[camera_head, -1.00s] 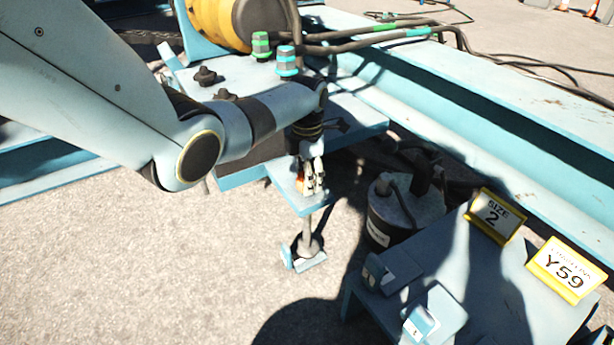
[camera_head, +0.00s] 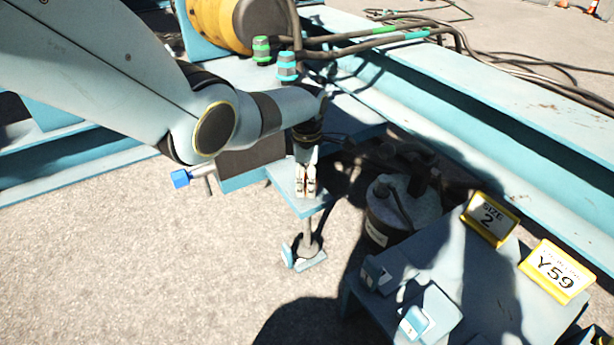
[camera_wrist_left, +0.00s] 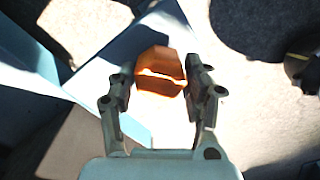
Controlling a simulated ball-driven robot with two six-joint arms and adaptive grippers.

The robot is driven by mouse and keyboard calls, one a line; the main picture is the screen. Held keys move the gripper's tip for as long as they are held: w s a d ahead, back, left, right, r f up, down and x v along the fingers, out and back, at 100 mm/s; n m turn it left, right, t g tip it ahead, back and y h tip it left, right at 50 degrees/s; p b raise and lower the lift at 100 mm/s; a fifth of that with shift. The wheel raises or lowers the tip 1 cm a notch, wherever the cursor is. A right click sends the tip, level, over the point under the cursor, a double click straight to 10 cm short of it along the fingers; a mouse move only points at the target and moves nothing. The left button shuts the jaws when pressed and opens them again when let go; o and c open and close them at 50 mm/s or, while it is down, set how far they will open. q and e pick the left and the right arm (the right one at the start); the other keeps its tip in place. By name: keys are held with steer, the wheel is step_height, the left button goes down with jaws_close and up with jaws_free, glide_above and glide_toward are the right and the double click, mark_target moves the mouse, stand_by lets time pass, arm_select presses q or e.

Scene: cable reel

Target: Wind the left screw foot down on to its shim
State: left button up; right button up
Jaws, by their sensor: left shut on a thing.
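My left gripper (camera_head: 307,180) points down at the small light-blue bracket plate (camera_head: 281,182). It is shut on an orange screw head (camera_wrist_left: 158,72), which sits between the fingers in the left wrist view; in the head view the fingers hide it. Below the plate, the left screw foot's grey rod (camera_head: 308,224) stands upright with a dark round pad (camera_head: 309,246) at its bottom. The shim (camera_head: 312,263) is a thin light-blue plate on the ground under the pad, with an upright tab (camera_head: 287,256). I cannot tell whether pad and shim touch. My right gripper is not in view.
A dark cylinder (camera_head: 379,226) stands right of the foot. A blue table (camera_head: 470,275) at the lower right carries shim pieces (camera_head: 430,314) and yellow-framed signs (camera_head: 490,219). Cables run behind. Ground at left is clear.

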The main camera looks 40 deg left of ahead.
arm_select(q)
steer(key=m, duration=0.4)
steer(key=shift+m+p, duration=0.4)
steer(key=m, duration=0.2)
steer(key=shift+m, duration=1.3)
steer(key=m, duration=1.2)
steer(key=shift+p, duration=0.3)
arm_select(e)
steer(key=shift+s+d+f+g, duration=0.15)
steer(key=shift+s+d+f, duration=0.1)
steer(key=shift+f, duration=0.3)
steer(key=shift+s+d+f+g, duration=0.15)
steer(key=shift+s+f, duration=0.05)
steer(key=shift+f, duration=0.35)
